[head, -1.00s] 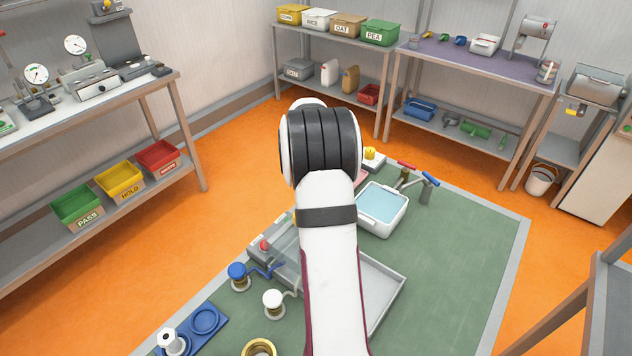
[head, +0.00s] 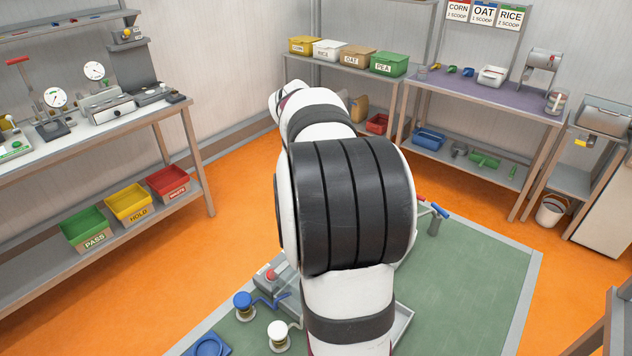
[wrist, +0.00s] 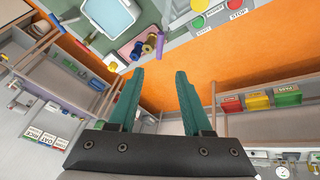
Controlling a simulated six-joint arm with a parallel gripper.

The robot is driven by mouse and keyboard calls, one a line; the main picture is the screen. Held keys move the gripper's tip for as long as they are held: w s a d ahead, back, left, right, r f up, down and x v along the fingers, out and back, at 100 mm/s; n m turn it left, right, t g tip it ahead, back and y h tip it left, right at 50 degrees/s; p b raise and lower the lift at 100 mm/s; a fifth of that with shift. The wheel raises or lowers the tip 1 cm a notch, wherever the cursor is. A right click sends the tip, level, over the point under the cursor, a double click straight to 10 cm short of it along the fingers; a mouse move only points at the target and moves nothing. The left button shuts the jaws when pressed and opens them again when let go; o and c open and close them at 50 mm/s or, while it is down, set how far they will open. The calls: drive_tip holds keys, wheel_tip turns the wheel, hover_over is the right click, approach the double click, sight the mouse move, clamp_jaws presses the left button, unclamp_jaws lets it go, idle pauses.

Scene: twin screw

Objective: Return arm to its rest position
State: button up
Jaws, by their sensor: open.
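My gripper (wrist: 160,72) shows in the wrist view with its two teal fingers apart and nothing between them. It is in the air, clear of the bench and shelves. In the head view my own arm fills the middle, its large black-banded joint close to the camera, and the gripper is hidden behind it. The green work mat (head: 470,285) lies under the arm, largely covered by it.
A blue-topped spool (head: 243,301), a white-topped spool (head: 279,332) and a blue pad (head: 208,346) sit front left. Red and blue handles (head: 434,213) stand right of the arm. A left bench (head: 150,108) and back shelves (head: 400,82) surround orange floor.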

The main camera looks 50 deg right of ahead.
idle(0.4)
drive_tip(key=s+a+n+y, duration=0.1)
drive_tip(key=s+a+y, duration=0.1)
drive_tip(key=a, duration=1.4)
drive_tip(key=s+a+f+n+g+y, duration=0.1)
drive_tip(key=s+a+f+y, duration=0.1)
drive_tip(key=s+a, duration=0.6)
drive_tip(key=s+a+f+g+y, duration=0.1)
drive_tip(key=s+a+f+y, duration=0.1)
drive_tip(key=s+a, duration=0.7)
drive_tip(key=a+f, duration=0.1)
drive_tip(key=a, duration=0.4)
drive_tip(key=shift+s+a+f+n, duration=0.15)
drive_tip(key=shift+s+n, duration=0.15)
drive_tip(key=shift+n, duration=0.1)
